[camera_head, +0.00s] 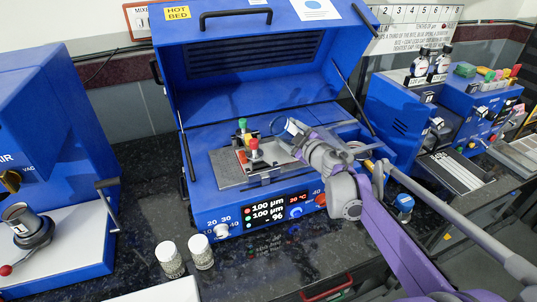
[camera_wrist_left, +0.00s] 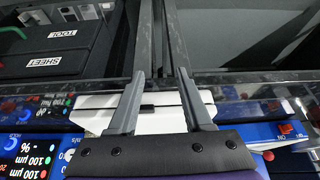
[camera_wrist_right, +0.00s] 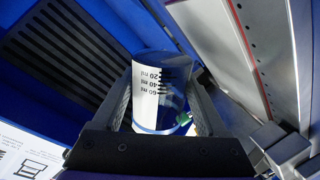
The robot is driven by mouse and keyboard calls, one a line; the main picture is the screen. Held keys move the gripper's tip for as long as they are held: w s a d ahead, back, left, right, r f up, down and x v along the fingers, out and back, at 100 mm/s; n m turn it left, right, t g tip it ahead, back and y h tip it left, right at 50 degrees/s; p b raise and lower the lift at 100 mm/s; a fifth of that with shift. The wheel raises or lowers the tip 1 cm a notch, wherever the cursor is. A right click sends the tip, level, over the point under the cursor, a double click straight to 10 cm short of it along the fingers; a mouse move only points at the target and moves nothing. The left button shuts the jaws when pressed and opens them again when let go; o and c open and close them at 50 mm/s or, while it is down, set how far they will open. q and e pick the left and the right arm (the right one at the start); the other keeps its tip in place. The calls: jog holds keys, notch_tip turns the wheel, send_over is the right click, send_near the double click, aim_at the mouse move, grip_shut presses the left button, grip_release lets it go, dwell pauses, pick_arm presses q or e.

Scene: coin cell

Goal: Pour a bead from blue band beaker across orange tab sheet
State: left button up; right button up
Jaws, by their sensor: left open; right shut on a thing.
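The blue band beaker (camera_wrist_right: 160,85) is clear, with printed ml marks and a blue band. My right gripper (camera_head: 293,132) is shut on it, with a finger on each side in the right wrist view. In the head view the beaker (camera_head: 282,124) is held above the right part of the hot bed machine. A grey metal plate (camera_head: 225,172) lies on the bed, with red, yellow and green knobs on it. A small orange-red patch shows near the knobs; I cannot tell if it is the orange tab sheet. My left gripper (camera_wrist_left: 160,105) is open and empty.
The blue hot bed machine (camera_head: 205,205) has its lid (camera_head: 265,65) raised close behind the beaker. Two small jars (camera_head: 200,252) of beads stand on the dark counter (camera_head: 145,215) in front. Other blue machines flank it. Drawers labelled TOOL and SHEET (camera_wrist_left: 60,60) show in the left wrist view.

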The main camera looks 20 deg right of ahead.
jog(key=shift+f, duration=0.1)
dwell(0.5)
jog(key=shift+r+n+h+p, duration=0.3)
jog(key=shift+r+n+p, duration=0.15)
jog(key=shift+n+p, duration=0.35)
dwell(1.7)
jog(key=shift+f+n+h+p, duration=0.2)
jog(key=shift+f+n, duration=0.1)
jog(key=shift+n, duration=0.4)
jog(key=shift+f+n+h+p, duration=0.2)
jog(key=shift+f+n, duration=0.05)
jog(key=shift+n, duration=0.45)
dwell(3.5)
